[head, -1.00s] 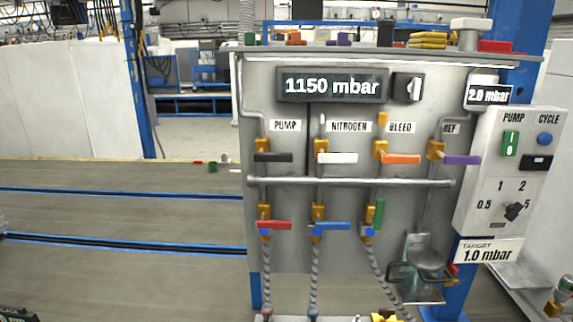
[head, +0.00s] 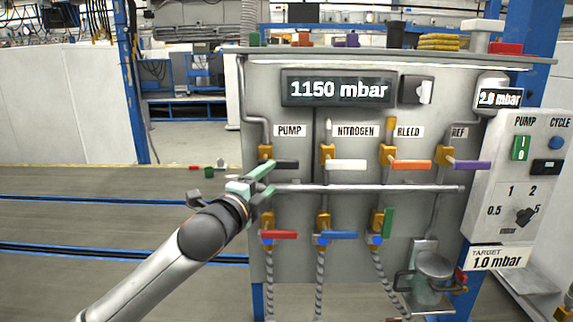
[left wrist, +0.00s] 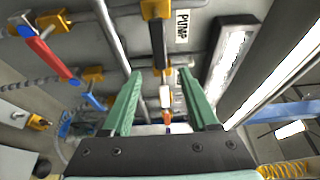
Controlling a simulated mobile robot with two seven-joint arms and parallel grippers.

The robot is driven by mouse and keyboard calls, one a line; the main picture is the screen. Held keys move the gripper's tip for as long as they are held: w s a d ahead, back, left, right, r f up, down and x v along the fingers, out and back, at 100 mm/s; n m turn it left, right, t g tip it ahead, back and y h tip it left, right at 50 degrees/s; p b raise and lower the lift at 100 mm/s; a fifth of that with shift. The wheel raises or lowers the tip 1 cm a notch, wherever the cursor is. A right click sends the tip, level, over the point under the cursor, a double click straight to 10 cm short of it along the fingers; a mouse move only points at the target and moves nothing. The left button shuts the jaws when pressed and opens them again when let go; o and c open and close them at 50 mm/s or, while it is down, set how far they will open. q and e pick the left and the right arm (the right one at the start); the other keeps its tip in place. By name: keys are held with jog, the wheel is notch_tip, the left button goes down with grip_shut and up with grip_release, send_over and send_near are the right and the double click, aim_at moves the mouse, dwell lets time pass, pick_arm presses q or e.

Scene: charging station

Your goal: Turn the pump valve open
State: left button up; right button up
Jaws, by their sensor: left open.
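The pump valve has a brass body (head: 265,153) and a black lever (head: 287,164) under the PUMP label. Its lever points right, horizontal, in the head view. My left gripper (head: 272,177) has green fingers and is open at the lever's left end, just below the brass body. In the left wrist view the black lever (left wrist: 159,45) lies in line with the gap between the open fingers (left wrist: 160,80). I cannot tell whether a finger touches it. My right gripper is not in view.
A horizontal pipe (head: 370,189) runs just below the upper valves. White nitrogen (head: 347,165), orange bleed (head: 412,165) and purple REF (head: 471,165) levers are to the right. Red (head: 280,235), blue (head: 338,235) and green (head: 388,222) levers are below. The display (head: 338,88) reads 1150 mbar.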

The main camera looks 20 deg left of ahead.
aim_at(285, 166)
pick_arm(q)
jog(key=w, duration=0.3)
jog(key=w+p, duration=0.1)
jog(key=w, duration=0.2)
jog(key=w+d, duration=0.1)
jog(key=w, duration=0.3)
grip_shut()
dwell(0.4)
dwell(1.0)
